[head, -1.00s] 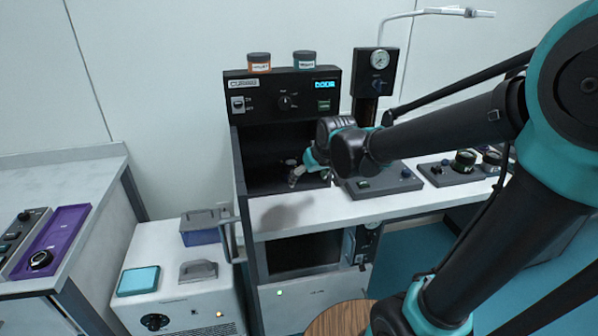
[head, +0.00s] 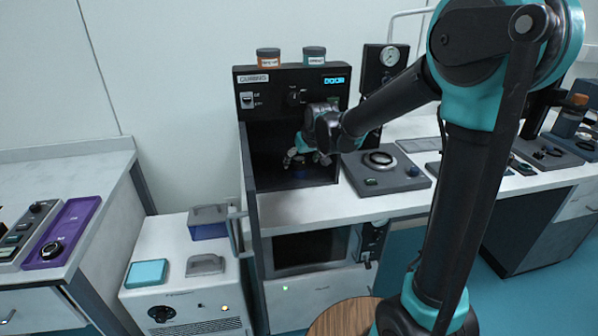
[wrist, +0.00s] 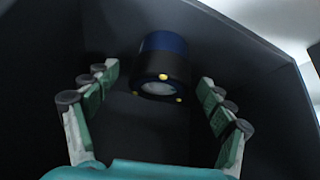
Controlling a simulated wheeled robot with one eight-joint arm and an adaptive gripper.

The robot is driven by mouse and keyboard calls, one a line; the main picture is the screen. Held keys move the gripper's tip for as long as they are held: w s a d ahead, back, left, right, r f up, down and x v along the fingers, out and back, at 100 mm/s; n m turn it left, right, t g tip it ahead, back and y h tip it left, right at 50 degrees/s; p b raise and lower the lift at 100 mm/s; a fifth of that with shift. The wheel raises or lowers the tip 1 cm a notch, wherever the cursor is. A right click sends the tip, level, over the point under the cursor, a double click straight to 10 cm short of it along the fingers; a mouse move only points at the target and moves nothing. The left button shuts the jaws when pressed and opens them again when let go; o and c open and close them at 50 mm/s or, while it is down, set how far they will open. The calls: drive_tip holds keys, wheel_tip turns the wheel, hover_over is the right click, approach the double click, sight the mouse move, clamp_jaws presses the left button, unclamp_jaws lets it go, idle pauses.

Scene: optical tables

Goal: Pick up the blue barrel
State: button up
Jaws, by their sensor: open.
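The blue barrel (wrist: 163,62), a dark blue cylinder with a black band, small yellow dots and a pale round end, is inside a dark chamber in the wrist view. In the head view a small patch of its blue (head: 300,173) shows under my gripper, mostly hidden by it. My gripper (wrist: 158,88) is open, its green-padded fingers spread to the left and right of the barrel in the picture, with gaps on both sides. In the head view my gripper (head: 307,160) is at the mouth of the black curing unit (head: 262,135).
The chamber's dark walls surround the gripper closely. Its open door (head: 247,190) stands at the left. Orange (head: 268,57) and teal-lidded (head: 314,56) jars stand on top of the unit. A grey device with a ring (head: 383,170) sits on the white bench to the right.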

drive_tip(key=shift+x, duration=1.65)
drive_tip(key=shift+c, duration=0.2)
drive_tip(key=c, duration=1.4)
drive_tip(key=shift+s+r, duration=0.1)
